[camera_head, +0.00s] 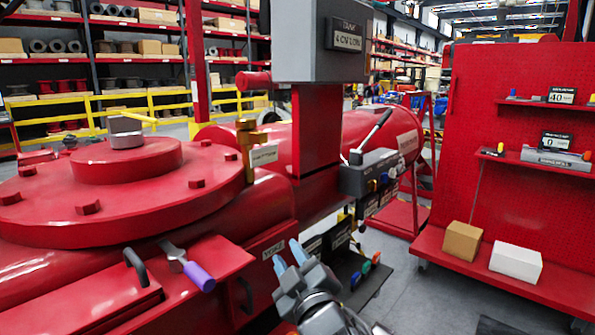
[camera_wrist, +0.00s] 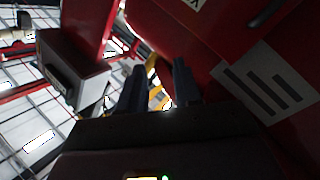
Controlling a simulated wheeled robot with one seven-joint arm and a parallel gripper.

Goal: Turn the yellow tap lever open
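A brass-yellow upright fitting (camera_head: 247,140) with a white tag stands at the flange's right edge. I cannot tell which of these is the tap lever. My gripper (camera_head: 288,255) is low in front of the red machine, apart from both. Its blue-tipped fingers are spread and nothing shows between them. In the wrist view, my gripper (camera_wrist: 158,72) has a yellow part (camera_wrist: 157,80) beyond its fingers; its identity is unclear.
A grey box (camera_head: 322,45) on a red post and a grey control block (camera_head: 372,172) with a lever stand at the right. A purple-handled tool (camera_head: 197,275) lies on the red ledge. A red shelf rack (camera_head: 525,150) stands farther right, with clear floor before it.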

